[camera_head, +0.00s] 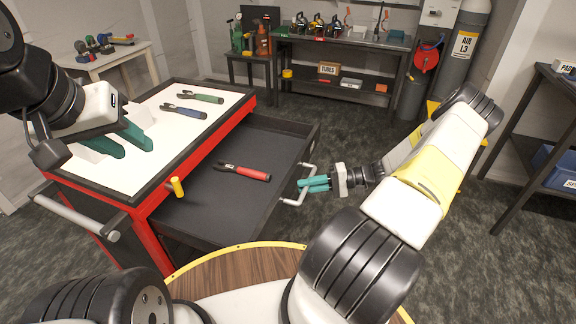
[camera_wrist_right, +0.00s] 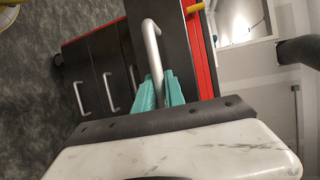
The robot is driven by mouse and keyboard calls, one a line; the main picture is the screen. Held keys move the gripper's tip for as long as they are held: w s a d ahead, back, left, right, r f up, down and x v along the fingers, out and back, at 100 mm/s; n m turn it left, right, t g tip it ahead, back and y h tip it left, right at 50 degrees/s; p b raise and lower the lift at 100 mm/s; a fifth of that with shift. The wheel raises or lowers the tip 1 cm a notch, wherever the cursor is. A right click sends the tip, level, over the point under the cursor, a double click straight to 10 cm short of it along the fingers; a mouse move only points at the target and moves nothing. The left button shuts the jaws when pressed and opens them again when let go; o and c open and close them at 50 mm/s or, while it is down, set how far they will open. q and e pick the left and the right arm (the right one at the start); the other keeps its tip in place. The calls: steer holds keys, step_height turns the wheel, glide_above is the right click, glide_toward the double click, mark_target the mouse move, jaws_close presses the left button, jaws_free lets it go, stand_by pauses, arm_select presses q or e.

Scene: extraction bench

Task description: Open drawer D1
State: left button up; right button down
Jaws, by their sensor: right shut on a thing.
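The top drawer (camera_head: 215,195) of the red and black cart is pulled out, showing its dark floor; no D1 label is readable. Its grey bar handle (camera_head: 306,169) is on the drawer's front, facing right. My right gripper (camera_head: 303,184) is shut on this handle. In the right wrist view the handle (camera_wrist_right: 152,50) runs down between my teal fingertips (camera_wrist_right: 159,90). A pair of pliers with red grips (camera_head: 245,172) lies in the drawer. My left gripper (camera_head: 122,143) is open and empty over the left part of the cart's white top.
Pliers with green grips (camera_head: 201,96) and blue grips (camera_head: 183,111) lie on the cart's white top (camera_head: 165,135). A yellow peg (camera_head: 177,187) sticks out at the cart's edge. Other drawer handles (camera_wrist_right: 108,92) show in the right wrist view. A dark rack (camera_head: 535,150) stands at the right.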

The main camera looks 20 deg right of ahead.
stand_by(0.3)
steer(key=c, duration=1.4)
jaws_free()
steer(key=v, duration=0.8)
steer(key=shift+a, duration=0.1)
